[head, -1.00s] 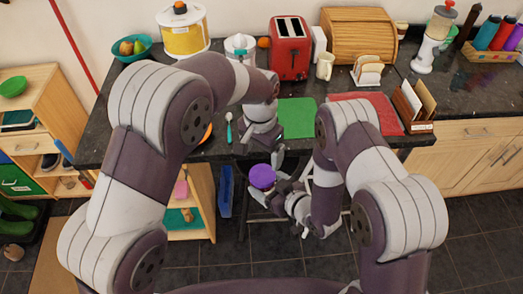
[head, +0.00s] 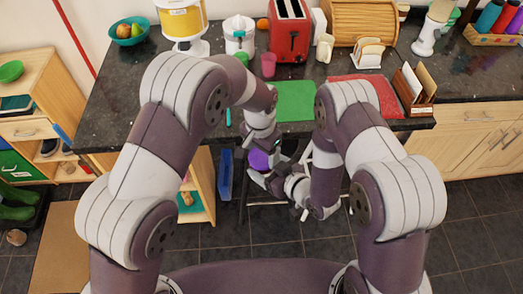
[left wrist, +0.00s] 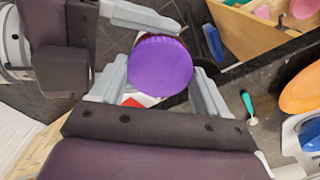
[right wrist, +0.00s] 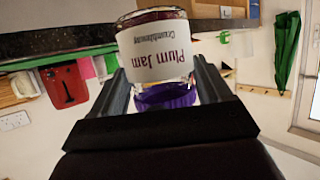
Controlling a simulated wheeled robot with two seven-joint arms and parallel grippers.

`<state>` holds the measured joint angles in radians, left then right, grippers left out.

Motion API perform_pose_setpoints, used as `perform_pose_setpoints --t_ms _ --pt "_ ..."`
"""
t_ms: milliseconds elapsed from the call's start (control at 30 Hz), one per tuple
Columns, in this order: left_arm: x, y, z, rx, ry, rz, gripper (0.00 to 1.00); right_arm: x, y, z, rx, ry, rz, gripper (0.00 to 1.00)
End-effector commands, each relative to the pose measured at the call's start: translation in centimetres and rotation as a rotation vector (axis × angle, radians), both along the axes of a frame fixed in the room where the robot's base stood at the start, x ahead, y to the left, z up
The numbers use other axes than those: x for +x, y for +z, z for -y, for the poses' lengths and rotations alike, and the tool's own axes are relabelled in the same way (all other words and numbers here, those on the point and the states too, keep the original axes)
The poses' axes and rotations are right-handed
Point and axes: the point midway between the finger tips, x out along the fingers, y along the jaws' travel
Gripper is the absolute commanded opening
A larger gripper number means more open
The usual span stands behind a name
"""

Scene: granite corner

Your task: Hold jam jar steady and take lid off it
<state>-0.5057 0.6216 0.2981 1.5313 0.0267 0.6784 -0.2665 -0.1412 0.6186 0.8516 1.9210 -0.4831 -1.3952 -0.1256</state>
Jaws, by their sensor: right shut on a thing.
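The jam jar, labelled "Plum Jam" (right wrist: 158,48), shows inverted in the right wrist view, with its purple lid (right wrist: 165,97) at the lower end. My right gripper (right wrist: 165,75) is shut on the jar, one finger on each side. In the head view the lid (head: 258,160) is partly hidden by my left gripper. In the left wrist view the round lid (left wrist: 160,66) fills the space between the fingertips of my left gripper (left wrist: 158,80). Those fingers are apart on either side of the lid; I cannot tell whether they touch it.
The jar is held in front of the dark counter (head: 110,115), off its surface. On the counter are a green mat (head: 293,100), a red toaster (head: 290,35) and a pink cup (head: 268,65). A wooden shelf unit (head: 205,185) stands below.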

Motion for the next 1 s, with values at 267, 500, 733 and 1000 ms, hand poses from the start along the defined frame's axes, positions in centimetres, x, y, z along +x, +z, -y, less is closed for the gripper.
perform_pose_setpoints --t_ms 267,500,733,1000 --pt "0.03 0.04 -0.02 0.000 0.171 -0.003 0.39 0.01 0.03 0.01 0.000 -0.001 0.001 0.00" --pt "0.03 0.05 -0.02 0.000 0.165 -0.003 0.39 0.02 0.04 0.01 0.000 -0.001 0.001 0.00" --pt "0.03 0.05 -0.02 0.000 0.164 -0.003 0.39 0.03 0.05 0.00 0.001 0.000 0.001 0.00" --pt "0.05 0.42 -0.02 0.000 0.163 -0.002 0.39 0.03 0.05 0.00 0.001 0.000 0.001 0.00"
